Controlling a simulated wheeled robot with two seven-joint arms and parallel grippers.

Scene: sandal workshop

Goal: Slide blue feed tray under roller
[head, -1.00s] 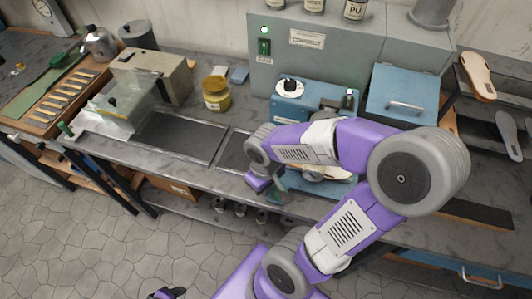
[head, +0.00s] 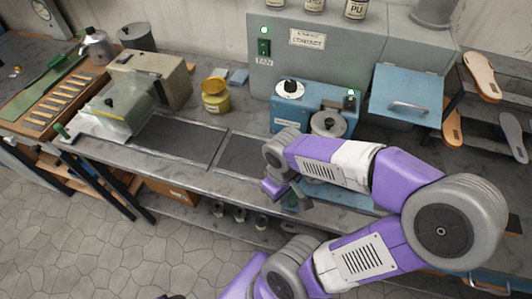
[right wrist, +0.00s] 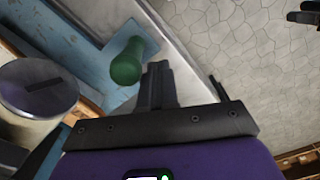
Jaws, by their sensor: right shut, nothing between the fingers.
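A blue surface that looks like the feed tray (head: 362,204) shows below my right forearm in the head view, mostly hidden by it. In the right wrist view, blue painted metal (right wrist: 68,33) lies at the upper left, with a green handle (right wrist: 127,62) beside it. My right gripper (head: 296,201) is shut and empty. In the right wrist view its fingers (right wrist: 157,80) are close to the green handle; I cannot tell whether they touch. The blue machine (head: 312,100) stands behind my arm. A dark bit of what seems my left gripper (head: 172,296) shows at the bottom edge.
A yellow jar (head: 215,95) and a clear-covered device (head: 110,108) stand on the bench to the left. Dark plates (head: 178,138) lie flat in the bench top. Sandal soles (head: 482,75) hang at the right.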

